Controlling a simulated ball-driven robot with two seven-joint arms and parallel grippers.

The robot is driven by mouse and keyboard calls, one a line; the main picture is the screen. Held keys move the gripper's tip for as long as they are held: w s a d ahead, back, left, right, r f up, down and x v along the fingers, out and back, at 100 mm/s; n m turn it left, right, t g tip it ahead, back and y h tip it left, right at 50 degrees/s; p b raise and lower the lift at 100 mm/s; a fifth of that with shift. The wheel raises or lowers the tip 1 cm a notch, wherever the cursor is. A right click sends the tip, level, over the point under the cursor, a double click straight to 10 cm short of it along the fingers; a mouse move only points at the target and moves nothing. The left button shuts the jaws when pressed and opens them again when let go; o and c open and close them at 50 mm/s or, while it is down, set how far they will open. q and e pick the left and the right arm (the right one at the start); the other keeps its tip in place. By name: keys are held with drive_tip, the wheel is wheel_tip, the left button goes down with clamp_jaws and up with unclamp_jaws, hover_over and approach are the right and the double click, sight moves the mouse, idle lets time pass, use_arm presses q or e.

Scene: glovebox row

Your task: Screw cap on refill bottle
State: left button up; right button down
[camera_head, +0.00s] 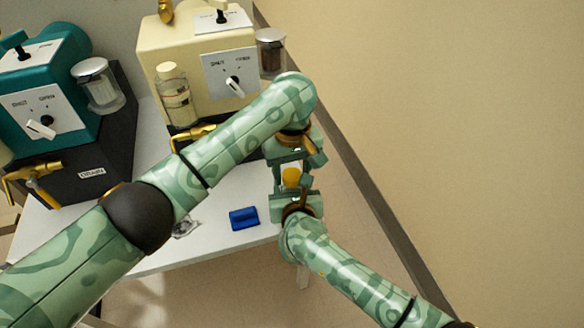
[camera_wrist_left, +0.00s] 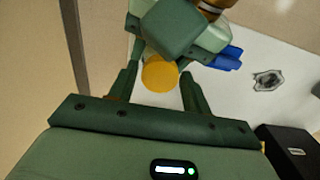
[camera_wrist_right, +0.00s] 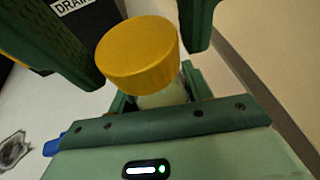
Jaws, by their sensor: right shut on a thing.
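The yellow cap (camera_head: 291,177) shows between my two grippers in the head view, off the table's right edge. In the right wrist view the cap (camera_wrist_right: 138,55) is above a pale, translucent refill bottle (camera_wrist_right: 165,97); I cannot tell whether it is fully seated. My right gripper (camera_head: 292,188) is shut on the bottle, whose body is mostly hidden. My left gripper (camera_head: 291,163) faces it from the other side. Its fingers stand on either side of the cap (camera_wrist_left: 160,74), with a visible gap in the right wrist view, so it is open.
A blue block (camera_head: 243,218) and a small clear crumpled-looking item (camera_head: 186,227) lie on the white table (camera_head: 215,250). A teal machine (camera_head: 35,85) and a cream machine (camera_head: 205,60) stand behind, with a capped bottle (camera_head: 173,90). The floor at right is clear.

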use_arm(q)
drive_tip(key=c, duration=0.7)
drive_tip(key=m, duration=1)
drive_tip(key=o, duration=1.1)
drive_tip(key=shift+r, duration=2.25)
drive_tip(key=shift+c, duration=0.4)
